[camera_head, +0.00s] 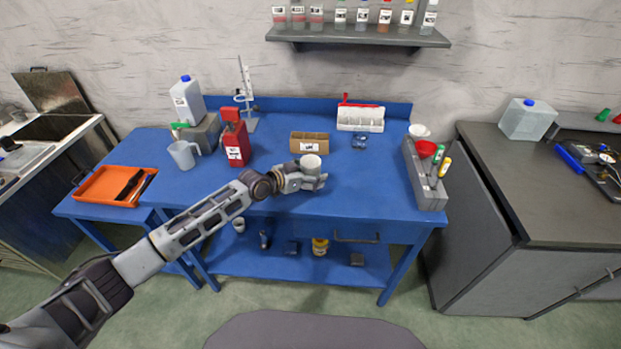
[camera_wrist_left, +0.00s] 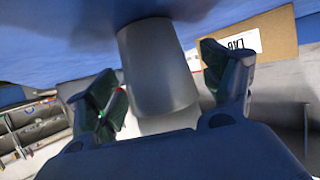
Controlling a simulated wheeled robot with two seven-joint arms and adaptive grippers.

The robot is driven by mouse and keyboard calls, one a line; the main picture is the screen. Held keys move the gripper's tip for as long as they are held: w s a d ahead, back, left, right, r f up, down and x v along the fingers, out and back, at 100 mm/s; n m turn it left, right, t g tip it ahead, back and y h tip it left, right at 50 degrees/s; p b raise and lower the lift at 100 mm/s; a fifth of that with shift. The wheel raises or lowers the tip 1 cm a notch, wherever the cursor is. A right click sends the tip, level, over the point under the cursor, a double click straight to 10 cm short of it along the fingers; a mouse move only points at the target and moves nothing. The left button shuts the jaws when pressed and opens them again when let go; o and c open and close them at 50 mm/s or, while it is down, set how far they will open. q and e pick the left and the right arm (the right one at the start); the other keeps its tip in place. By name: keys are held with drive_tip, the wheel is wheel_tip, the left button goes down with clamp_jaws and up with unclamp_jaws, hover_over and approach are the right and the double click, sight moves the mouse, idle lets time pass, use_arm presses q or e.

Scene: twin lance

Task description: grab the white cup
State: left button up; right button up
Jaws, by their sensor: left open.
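The white cup (camera_head: 311,162) stands on the blue table, near its front middle. In the left wrist view the cup (camera_wrist_left: 158,65) looks grey in shadow and sits between the two fingers. My left gripper (camera_head: 314,183) reaches in from the left at the cup; its fingers (camera_wrist_left: 170,100) are spread apart, one on each side of the cup. A gap shows between the cup and the fingers in the wrist view. My right gripper is not seen.
A cardboard box (camera_head: 309,143) with a label stands just behind the cup. A red canister (camera_head: 236,143) and a clear jug (camera_head: 184,154) are to the left. A grey tray (camera_head: 423,180) with bottles and a red funnel stands on the right. The table front right of the cup is clear.

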use_arm(q)
drive_tip(key=c, duration=0.9)
drive_tip(key=shift+r, duration=0.15)
drive_tip(key=shift+c, duration=0.2)
wheel_tip(320, 180, up, 10)
idle(0.3)
idle(0.3)
